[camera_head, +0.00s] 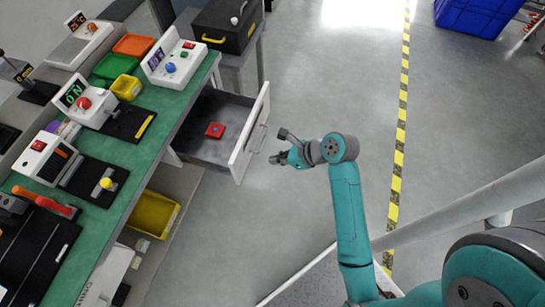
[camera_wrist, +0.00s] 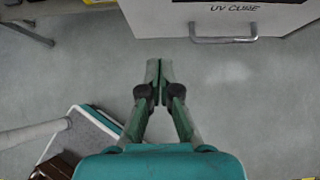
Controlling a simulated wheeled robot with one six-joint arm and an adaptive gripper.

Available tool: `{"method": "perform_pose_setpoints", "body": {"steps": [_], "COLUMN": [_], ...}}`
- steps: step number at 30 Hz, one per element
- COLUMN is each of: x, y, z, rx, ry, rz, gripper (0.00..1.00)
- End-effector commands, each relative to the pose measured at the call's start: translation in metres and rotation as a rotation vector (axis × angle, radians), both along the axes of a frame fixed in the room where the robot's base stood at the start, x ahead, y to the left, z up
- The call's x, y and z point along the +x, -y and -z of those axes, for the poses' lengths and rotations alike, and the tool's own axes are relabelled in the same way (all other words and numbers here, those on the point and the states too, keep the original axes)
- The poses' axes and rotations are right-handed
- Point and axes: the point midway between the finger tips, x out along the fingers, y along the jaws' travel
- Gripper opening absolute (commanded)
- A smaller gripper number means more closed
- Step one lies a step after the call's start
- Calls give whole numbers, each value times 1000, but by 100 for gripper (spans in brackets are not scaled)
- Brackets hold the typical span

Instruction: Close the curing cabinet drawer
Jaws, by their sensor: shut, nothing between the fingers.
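The curing cabinet drawer (camera_head: 249,135) stands pulled out from under the green bench in the head view. Its white front faces my arm, and a small red block with a blue top (camera_head: 215,130) lies inside. In the wrist view the drawer front (camera_wrist: 215,15) shows at the top, lettered "UV CURE", with a grey bar handle (camera_wrist: 224,39). My gripper (camera_head: 275,158) is just right of the drawer front in the head view, apart from it. In the wrist view my gripper (camera_wrist: 158,65) has its fingers together, empty, below and left of the handle.
The green bench (camera_head: 122,150) carries several test devices and coloured bins. A black case (camera_head: 225,25) sits behind the drawer. A yellow bin (camera_head: 153,214) is on the lower shelf. Open floor lies right of the drawer, up to a yellow-black stripe (camera_head: 402,100).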

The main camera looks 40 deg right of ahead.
Motion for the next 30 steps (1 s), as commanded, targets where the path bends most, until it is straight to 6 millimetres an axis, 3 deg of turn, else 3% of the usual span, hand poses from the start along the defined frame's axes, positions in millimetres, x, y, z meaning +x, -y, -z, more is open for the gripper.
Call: {"method": "perform_pose_setpoints", "body": {"steps": [12, 19, 30], "x": [44, 68, 75], "y": [-34, -50, -55], "z": [55, 53, 54], "rx": [-1, -2, -1], "ry": [0, 2, 1], "rz": [-5, -4, -1], "gripper": [0, 0, 0]}}
